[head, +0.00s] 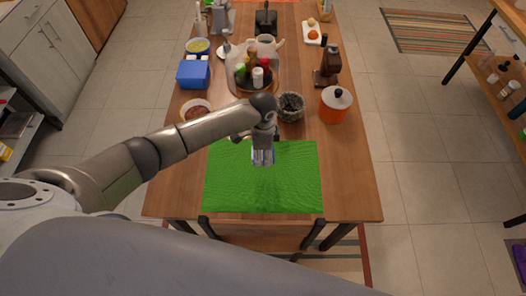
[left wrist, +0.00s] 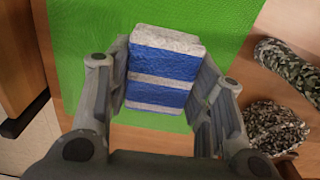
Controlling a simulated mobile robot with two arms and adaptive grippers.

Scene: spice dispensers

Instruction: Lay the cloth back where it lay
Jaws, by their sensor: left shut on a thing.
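My left gripper (head: 263,160) is over the green mat (head: 230,190), near the middle of its far half. It is shut on a folded cloth with blue and white stripes, seen between the fingers in the left wrist view (left wrist: 163,72). In the head view the cloth is small and mostly hidden by the gripper. I cannot tell whether the cloth touches the mat. The mat lies flat on the near part of the wooden table (head: 350,190) and is otherwise bare. My right gripper is not in view.
A mottled stone mortar (head: 291,108) and an orange lidded pot (head: 335,106) stand beyond the mat. A bowl of red food (head: 196,112) and a blue box (head: 194,73) stand left of a turntable with several bottles (head: 257,76). The table's near corners are clear.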

